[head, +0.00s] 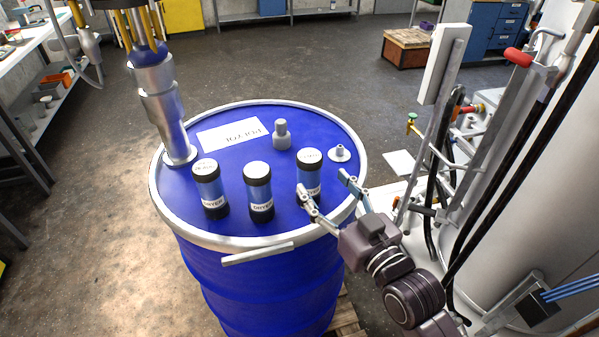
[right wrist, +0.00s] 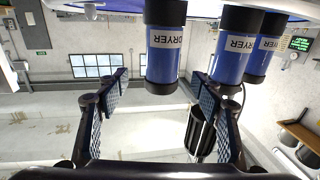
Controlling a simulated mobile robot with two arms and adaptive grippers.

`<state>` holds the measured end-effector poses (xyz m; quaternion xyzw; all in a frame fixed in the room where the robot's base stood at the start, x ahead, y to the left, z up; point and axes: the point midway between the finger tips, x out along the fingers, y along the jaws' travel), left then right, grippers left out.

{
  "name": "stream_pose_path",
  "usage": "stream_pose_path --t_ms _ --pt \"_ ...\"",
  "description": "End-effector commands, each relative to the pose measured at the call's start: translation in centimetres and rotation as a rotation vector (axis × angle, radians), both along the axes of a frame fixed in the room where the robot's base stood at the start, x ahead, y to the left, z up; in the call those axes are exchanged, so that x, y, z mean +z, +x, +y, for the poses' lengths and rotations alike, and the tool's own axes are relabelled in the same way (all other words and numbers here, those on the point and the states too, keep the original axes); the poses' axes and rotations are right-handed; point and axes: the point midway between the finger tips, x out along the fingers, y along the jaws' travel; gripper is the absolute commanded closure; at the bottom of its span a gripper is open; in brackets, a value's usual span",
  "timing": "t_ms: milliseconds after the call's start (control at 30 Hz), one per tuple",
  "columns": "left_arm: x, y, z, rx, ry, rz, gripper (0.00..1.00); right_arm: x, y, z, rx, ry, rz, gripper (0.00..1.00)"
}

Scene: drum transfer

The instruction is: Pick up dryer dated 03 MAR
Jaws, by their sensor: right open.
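Three blue dryers with black ends and white DRYER labels stand upright on the blue drum (head: 235,276): a left dryer (head: 209,186), a middle dryer (head: 258,190) and a right dryer (head: 308,172). In the right wrist view, upside down, the nearest dryer (right wrist: 165,52) shows between the spread fingers (right wrist: 162,84), apart from both. The other two stand to its right. My left gripper is not in view.
A white card (head: 233,135) with handwriting, a grey fitting (head: 281,136) and a small flanged cap (head: 340,153) are on the drum top. A metal pump tube (head: 162,105) rises at the left rim. Hoses and a machine stand close at right.

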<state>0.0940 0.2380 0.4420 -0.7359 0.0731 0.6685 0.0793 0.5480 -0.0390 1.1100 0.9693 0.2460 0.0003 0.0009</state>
Motion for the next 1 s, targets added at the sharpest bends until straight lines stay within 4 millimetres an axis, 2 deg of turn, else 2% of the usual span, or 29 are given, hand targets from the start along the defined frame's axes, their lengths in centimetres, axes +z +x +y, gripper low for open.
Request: stream_pose_path --t_ms 500,833,867,1000 --pt "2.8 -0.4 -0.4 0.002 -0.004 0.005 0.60 0.1 5.2 3.4 -0.001 0.000 0.001 0.39" --pt "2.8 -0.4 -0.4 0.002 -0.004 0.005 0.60 -0.2 5.9 3.8 0.000 0.000 0.001 0.39" --pt "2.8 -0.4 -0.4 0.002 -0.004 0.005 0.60 -0.2 5.9 3.8 0.000 0.000 0.001 0.40" --pt "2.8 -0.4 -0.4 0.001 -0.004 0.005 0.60 -0.2 5.9 3.8 0.000 0.000 0.001 0.56"
